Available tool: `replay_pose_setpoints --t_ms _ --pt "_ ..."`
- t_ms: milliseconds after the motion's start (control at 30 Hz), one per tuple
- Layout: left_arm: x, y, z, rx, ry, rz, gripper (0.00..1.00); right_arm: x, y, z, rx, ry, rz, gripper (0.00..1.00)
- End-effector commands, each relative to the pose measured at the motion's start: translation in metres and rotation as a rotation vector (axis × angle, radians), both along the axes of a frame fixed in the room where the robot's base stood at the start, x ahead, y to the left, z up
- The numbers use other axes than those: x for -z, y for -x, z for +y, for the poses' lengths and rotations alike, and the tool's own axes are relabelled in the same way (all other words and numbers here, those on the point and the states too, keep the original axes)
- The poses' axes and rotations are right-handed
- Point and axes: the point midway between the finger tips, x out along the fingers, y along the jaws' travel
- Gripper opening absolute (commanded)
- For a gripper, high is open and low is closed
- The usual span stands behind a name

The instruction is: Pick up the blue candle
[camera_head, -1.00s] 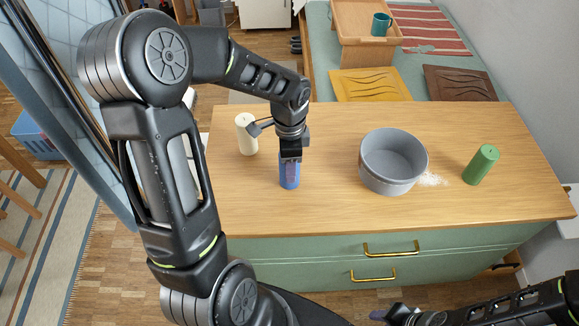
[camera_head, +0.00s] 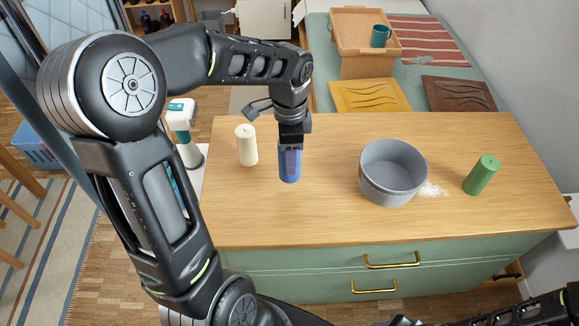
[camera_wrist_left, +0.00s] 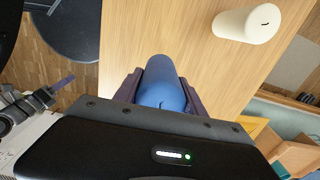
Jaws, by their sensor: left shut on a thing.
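The blue candle (camera_head: 290,164) is upright between the fingers of my left gripper (camera_head: 290,145), which is shut on it. It appears to be a little above the wooden countertop (camera_head: 310,215), left of the grey pot. In the left wrist view, the blue candle (camera_wrist_left: 163,88) sits between the two dark purple fingers, seen from its wick end. My right gripper is mostly cut off at the bottom of the head view; its fingertip shows in the left wrist view (camera_wrist_left: 62,84), but its opening cannot be made out.
A cream candle (camera_head: 246,146) stands just left of the blue one. Green drawers with brass handles (camera_head: 392,260) are below. The countertop's front middle is clear.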

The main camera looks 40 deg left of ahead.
Motion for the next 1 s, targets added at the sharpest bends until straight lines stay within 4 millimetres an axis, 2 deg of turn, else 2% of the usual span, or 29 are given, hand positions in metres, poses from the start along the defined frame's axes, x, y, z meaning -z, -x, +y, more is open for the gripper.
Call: replay_pose_setpoints --t_ms 100,200,1000 --pt "-0.015 -0.001 0.0 0.001 -0.002 -0.002 0.0 0.0 0.0 0.0 0.0 0.0 0.0 0.36" --pt "-0.021 0.0 0.0 0.001 -0.001 -0.002 0.0 0.001 0.0 0.0 0.0 0.0 0.0 0.36" --pt "-0.02 0.0 0.0 0.0 -0.001 0.0 0.0 0.0 0.0 0.0 0.0 0.0 0.0 0.36"
